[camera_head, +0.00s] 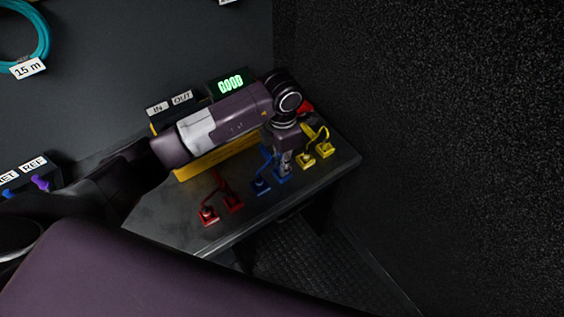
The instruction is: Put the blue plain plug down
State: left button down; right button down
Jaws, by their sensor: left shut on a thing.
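My left gripper (284,163) points down over the shelf (182,205), its fingers small and partly dark in the head view. It is shut on a blue plug (282,176), which is at or close to the shelf top; I cannot tell whether it touches. A second blue plug (261,187) sits just left of it, with a blue cable rising between them. Whether either is plain or marked is too small to tell. My right gripper is not in view.
A pair of red plugs (220,208) stands to the left and yellow plugs (316,156) close to the right. Behind are a yellow block (226,154), a box with a green display (231,84) and IN/OUT labels (170,103). The shelf's front edge is near; a dark wall (440,130) is at right.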

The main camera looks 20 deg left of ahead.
pick_arm(q)
jog(key=shift+f, duration=0.35)
jog(key=c, duration=1.9)
grip_release()
jog(key=shift+r, duration=0.25)
notch_tip(320, 180, up, 10)
jog(key=b, duration=0.3)
jog(key=shift+r, duration=0.9)
